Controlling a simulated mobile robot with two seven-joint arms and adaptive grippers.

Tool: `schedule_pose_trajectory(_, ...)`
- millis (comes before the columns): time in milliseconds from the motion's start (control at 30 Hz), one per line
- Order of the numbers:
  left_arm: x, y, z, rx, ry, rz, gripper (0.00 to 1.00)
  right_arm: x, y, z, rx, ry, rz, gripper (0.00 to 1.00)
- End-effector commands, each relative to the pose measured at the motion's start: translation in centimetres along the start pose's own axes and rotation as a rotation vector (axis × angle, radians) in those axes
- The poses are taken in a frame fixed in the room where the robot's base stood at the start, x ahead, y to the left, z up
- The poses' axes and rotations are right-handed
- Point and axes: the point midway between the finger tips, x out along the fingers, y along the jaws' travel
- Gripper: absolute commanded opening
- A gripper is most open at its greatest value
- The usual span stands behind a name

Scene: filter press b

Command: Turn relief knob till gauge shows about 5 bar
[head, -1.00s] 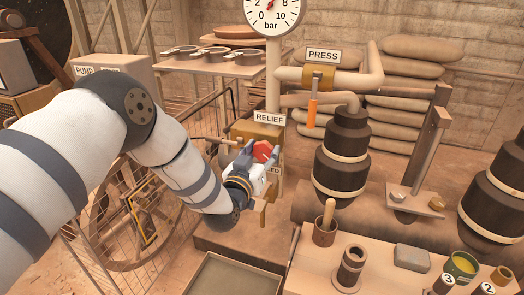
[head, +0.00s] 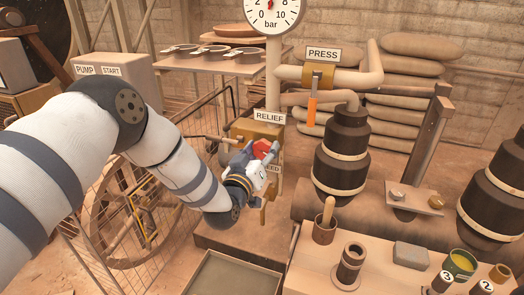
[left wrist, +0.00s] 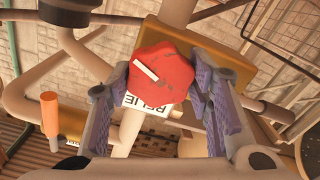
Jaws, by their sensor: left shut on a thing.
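The red relief knob (head: 264,148) sits on the front of a brass-coloured block under the RELIEF label (head: 269,117). In the left wrist view the knob (left wrist: 163,73) has a white mark on its face, slanting from upper left to lower right. My left gripper (head: 257,157) is shut on the knob, with one finger on each side in the left wrist view. The fingers hide part of the knob in the head view. The gauge (head: 271,20) is cut off at the top edge. A small red part shows near its middle, but the reading cannot be told. My right gripper is out of view.
The PRESS valve with its orange handle (head: 312,111) is right of the knob. A FEED label (head: 271,168) is just below it. A dark banded vessel (head: 342,160) stands close on the right. A wire fence and a spoked wheel are at the left.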

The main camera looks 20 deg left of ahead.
Motion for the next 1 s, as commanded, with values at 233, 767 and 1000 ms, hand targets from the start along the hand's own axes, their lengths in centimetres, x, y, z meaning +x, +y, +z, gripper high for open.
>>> schedule_pose_trajectory(233,0.0,0.0,0.0,0.001,-0.001,0.0,0.67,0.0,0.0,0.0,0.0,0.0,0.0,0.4)
schedule_pose_trajectory(767,-7.5,0.0,0.1,0.0,-0.005,-0.001,0.67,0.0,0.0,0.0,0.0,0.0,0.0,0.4)
schedule_pose_trajectory(1000,-11.6,0.0,0.0,0.0,-0.002,-0.001,0.67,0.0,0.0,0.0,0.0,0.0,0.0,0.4)
